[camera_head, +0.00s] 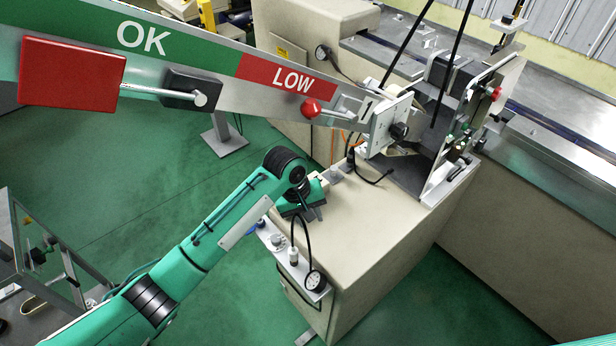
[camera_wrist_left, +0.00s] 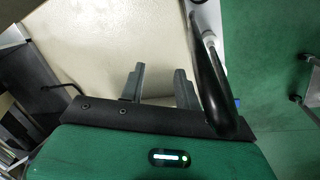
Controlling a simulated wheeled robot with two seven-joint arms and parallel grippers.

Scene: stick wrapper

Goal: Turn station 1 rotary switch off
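A black rotary knob (camera_head: 399,131) sits on a white panel (camera_head: 384,138) beside the sign marked 1, right of centre in the head view. It appears to be the station 1 switch; its setting is too small to read. My left gripper (camera_head: 314,211) is left of and below that panel, near the left edge of the beige cabinet, apart from the knob. In the left wrist view its two grey fingers (camera_wrist_left: 159,85) are spread with nothing between them. The knob cannot be made out in the wrist view. My right gripper is not in view.
A long sign arm (camera_head: 215,66) with OK and LOW fields crosses the upper left. A beige cabinet (camera_head: 390,225) stands below the panel. A red button (camera_head: 494,93) is at the right.

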